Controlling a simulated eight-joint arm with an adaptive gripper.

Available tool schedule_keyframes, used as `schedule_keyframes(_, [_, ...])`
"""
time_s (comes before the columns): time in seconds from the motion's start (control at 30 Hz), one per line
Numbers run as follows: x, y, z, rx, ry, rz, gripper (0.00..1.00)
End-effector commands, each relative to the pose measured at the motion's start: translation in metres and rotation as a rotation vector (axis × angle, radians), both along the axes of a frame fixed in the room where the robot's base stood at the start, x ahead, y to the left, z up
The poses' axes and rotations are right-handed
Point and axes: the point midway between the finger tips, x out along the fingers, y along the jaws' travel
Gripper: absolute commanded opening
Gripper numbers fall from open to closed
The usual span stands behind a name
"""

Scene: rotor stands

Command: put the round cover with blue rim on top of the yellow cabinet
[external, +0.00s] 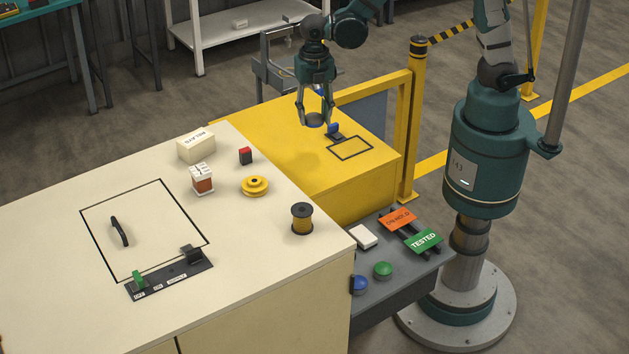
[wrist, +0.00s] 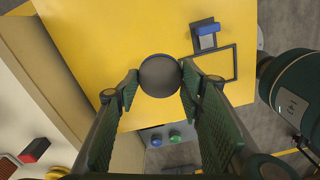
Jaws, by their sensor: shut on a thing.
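My gripper (external: 315,114) is shut on a round cover (external: 315,121), holding it in the air above the yellow cabinet (external: 350,185). The cover shows a bluish edge in the external view. A black-outlined rectangle (external: 350,148) and a small blue switch on a dark base (external: 334,130) are on the cabinet top, right of the cover.
A cream bench (external: 55,230) at left carries a white box (external: 196,146), a yellow pulley (external: 255,186) and a spool (external: 302,218). A grey shelf (external: 400,290) in front holds blue and green knobs and signs. A yellow post (external: 412,120) stands right of the cabinet.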

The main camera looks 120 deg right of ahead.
Motion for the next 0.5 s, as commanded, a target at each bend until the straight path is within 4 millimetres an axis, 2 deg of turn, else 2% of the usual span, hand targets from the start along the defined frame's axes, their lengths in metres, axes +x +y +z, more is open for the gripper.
schedule_keyframes(0.5, [0.000, 0.000, -0.050, 0.000, 0.000, 0.000, 0.24])
